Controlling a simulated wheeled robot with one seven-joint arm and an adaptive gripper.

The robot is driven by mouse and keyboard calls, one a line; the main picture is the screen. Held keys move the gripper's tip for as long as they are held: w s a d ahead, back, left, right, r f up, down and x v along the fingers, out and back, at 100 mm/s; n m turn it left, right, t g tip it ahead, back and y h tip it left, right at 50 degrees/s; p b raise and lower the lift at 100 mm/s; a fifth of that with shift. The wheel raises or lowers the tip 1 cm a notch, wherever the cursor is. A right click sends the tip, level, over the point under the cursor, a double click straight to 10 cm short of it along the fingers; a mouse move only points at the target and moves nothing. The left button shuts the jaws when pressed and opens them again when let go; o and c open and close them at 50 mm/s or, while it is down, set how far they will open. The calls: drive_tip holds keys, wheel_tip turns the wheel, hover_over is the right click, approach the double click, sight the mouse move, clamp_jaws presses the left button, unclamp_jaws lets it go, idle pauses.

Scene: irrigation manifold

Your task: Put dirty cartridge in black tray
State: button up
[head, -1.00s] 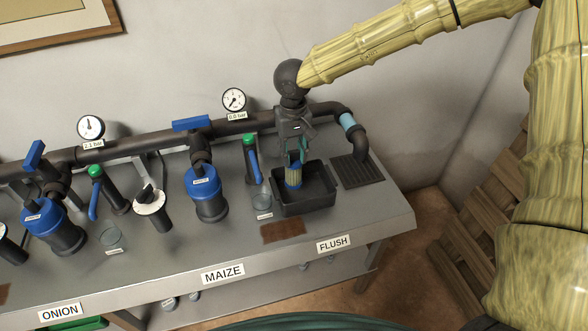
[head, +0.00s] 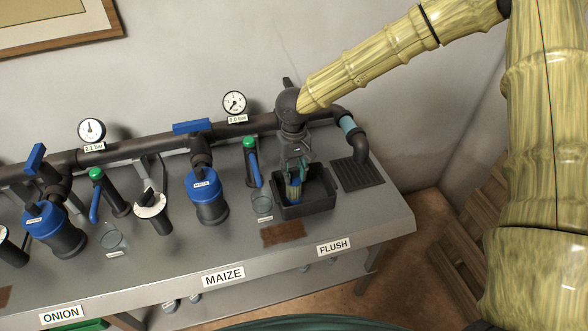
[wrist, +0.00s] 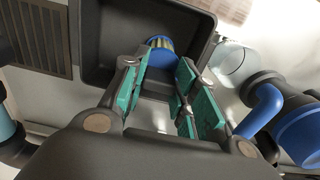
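The dirty cartridge (head: 294,191), yellowish and ribbed with a blue end, is inside the black tray (head: 310,209) on the right part of the bench. In the wrist view its blue end (wrist: 160,43) shows just past my fingertips, within the walls of the tray (wrist: 95,45). My gripper (head: 296,168) points down over the tray. In the wrist view my gripper (wrist: 160,75) has its green-padded fingers spread, with a visible gap beside the cartridge. The cartridge's lower end is hidden, so I cannot tell whether it touches the tray floor.
A drain grate (head: 357,173) lies right of the tray. A clear glass (head: 262,203) and a blue-handled valve (head: 252,165) stand close on its left. The blue-capped maize filter housing (head: 206,194) is further left. A brown patch (head: 283,234) lies in front. The pipe (head: 255,121) runs behind.

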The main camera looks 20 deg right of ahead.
drive_tip(key=o, duration=0.4)
drive_tip(key=shift+o, duration=0.2)
wheel_tip(320, 180, up, 12)
drive_tip(key=b, duration=0.1)
drive_tip(key=shift+r, duration=0.15)
idle(0.4)
